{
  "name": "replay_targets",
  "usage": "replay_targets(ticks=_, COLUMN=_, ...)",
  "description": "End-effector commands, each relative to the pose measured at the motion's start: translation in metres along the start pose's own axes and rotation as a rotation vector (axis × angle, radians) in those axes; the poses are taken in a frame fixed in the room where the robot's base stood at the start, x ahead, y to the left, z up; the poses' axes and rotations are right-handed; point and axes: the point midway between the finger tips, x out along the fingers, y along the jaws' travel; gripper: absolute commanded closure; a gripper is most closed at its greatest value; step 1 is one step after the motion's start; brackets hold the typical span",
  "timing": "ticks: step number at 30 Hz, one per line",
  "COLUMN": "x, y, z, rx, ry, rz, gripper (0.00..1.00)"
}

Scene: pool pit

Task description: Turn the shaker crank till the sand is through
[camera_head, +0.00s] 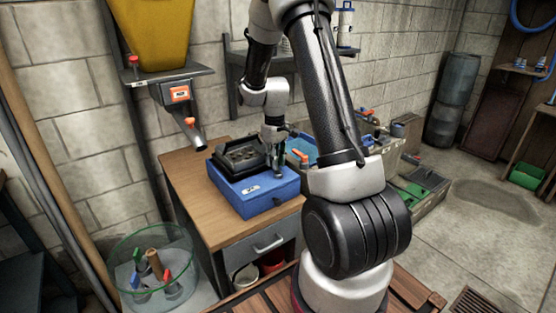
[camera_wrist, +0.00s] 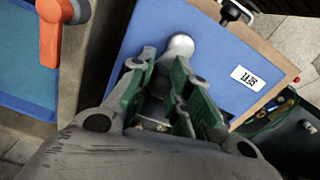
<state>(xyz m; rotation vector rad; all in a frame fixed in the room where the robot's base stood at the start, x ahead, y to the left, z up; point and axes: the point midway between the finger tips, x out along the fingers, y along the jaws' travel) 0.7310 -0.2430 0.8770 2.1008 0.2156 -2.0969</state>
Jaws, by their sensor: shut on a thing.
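The shaker is a blue box (camera_head: 252,192) with a black tray (camera_head: 236,148) on top, standing on a wooden bench. The tray holds brownish lumpy material; how much sand is left in it is too small to tell. My gripper (camera_head: 277,168) is at the right front of the box. In the wrist view, the green-padded fingers of my gripper (camera_wrist: 168,72) are closed around the crank handle, whose rounded silver end (camera_wrist: 181,46) shows past the fingertips against the blue face (camera_wrist: 215,70). Most of the crank is hidden by my fingers.
A yellow hopper (camera_head: 153,30) with a spout hangs on the wall, upper left. A glass tub (camera_head: 125,257) with several tools stands lower left. An orange lever (camera_head: 300,155) and blue basin (camera_head: 308,143) are close right of the shaker. Floor at the right is mostly open.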

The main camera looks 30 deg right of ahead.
Motion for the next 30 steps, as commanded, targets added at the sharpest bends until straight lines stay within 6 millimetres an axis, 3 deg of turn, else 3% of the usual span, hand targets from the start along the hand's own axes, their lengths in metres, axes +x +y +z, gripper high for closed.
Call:
replay_targets(ticks=18, x=0.000, y=-0.018, z=-0.003, rx=-0.559, ry=0.007, rz=-0.001, gripper=1.00)
replay_targets(ticks=30, x=0.000, y=-0.025, z=-0.001, rx=-0.771, ry=0.010, rz=-0.001, gripper=1.00)
